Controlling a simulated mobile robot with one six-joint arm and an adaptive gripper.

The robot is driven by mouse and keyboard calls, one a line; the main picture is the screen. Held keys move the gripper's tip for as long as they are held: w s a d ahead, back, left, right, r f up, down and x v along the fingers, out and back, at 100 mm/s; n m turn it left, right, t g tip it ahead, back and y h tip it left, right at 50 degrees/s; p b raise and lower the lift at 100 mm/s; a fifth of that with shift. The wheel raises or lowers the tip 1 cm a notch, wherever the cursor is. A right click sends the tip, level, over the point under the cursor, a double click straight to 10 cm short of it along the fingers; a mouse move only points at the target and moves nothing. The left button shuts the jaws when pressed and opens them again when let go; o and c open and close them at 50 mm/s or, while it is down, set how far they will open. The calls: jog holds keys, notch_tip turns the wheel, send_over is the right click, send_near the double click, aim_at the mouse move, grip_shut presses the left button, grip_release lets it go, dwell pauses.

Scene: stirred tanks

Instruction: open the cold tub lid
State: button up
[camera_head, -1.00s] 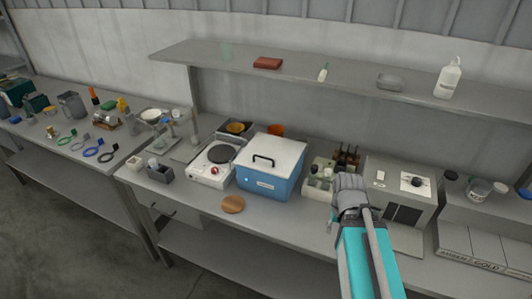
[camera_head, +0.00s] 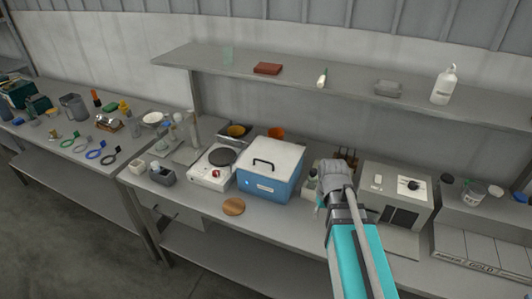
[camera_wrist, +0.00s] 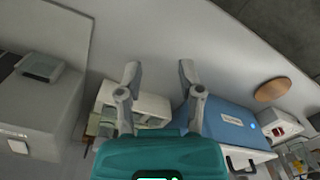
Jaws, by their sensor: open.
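The cold tub (camera_head: 263,187) is a blue box on the bench in the head view. In the wrist view the tub's blue side (camera_wrist: 228,118) is right of the fingers, and the black handle (camera_wrist: 238,165) shows at the lower edge. My gripper (camera_wrist: 157,75) is open and empty, its two fingers apart. In the head view my arm's end is right of the tub, apart from it, and hides its own fingers.
A hot plate (camera_head: 213,168) stands left of the tub, with a round wooden disc (camera_head: 233,207) in front. A grey box-shaped device (camera_head: 397,193) is to the right. The white rack (camera_wrist: 150,105) lies between my fingers in the wrist view. A shelf (camera_head: 340,84) runs above.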

jog(key=w+a+r+n+p, duration=0.6)
jog(key=w+a+r+p, duration=0.2)
jog(key=w, duration=0.4)
jog(key=w+a+r+n+g+p, duration=0.1)
jog(key=w+a+r+n+p, duration=0.5)
jog(key=w+a+r+p, duration=0.3)
jog(key=w+a+r, duration=0.1)
jog(key=w+a, duration=0.1)
jog(key=w, duration=0.1)
jog(key=shift+a+r+g+y, duration=0.3)
jog(key=shift+w+f, duration=0.1)
jog(key=shift+f, duration=0.05)
jog(key=f+b, duration=0.4)
jog(key=s+f+b, duration=0.1)
jog(key=f+b, duration=0.3)
jog(key=b, duration=0.1)
jog(key=s+f+b, duration=0.1)
jog(key=f+b, duration=0.3)
jog(key=f, duration=0.1)
jog(key=shift+s+a+f, duration=0.1)
jog(key=shift+s+a, duration=0.15)
jog(key=shift+a, duration=0.15)
